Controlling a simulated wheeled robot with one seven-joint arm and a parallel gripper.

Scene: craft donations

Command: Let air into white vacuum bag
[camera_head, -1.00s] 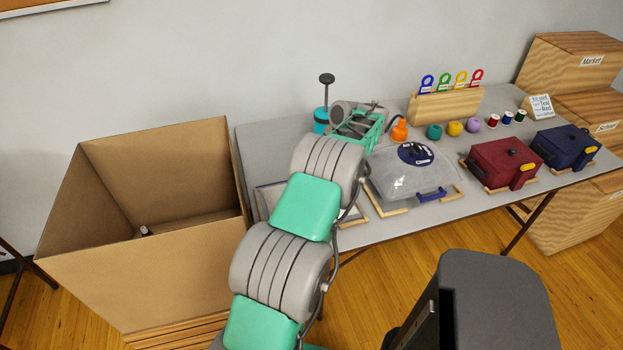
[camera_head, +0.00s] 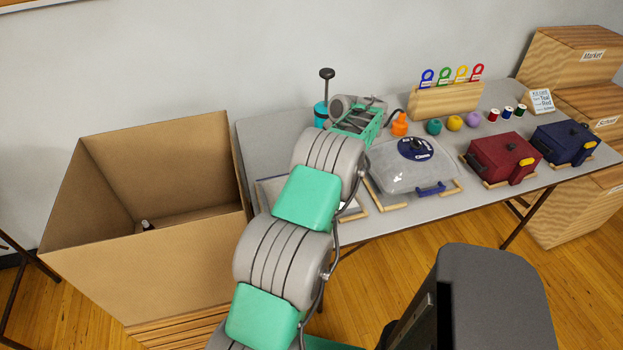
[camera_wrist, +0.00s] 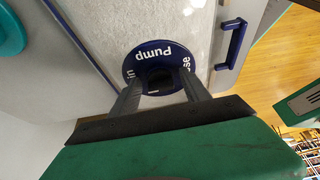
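The white vacuum bag (camera_head: 390,178) lies on the table, pale and see-through, with a blue handle (camera_head: 431,188) at its front edge. On it is a round blue valve plate (camera_head: 415,148) with a dark knob at its middle. In the wrist view the plate (camera_wrist: 146,50) reads "Pump", with other words partly hidden by the fingers. My gripper (camera_wrist: 162,92) is open, with its two fingers either side of the dark knob (camera_wrist: 161,82). I cannot tell whether they touch it.
An orange bulb (camera_head: 399,124) and several yarn balls stand behind the bag, below a wooden rack (camera_head: 440,103). A dark red case (camera_head: 500,155) is to the right. A teal pump (camera_head: 321,112) stands behind my arm. A cardboard box (camera_head: 150,240) is left of the table.

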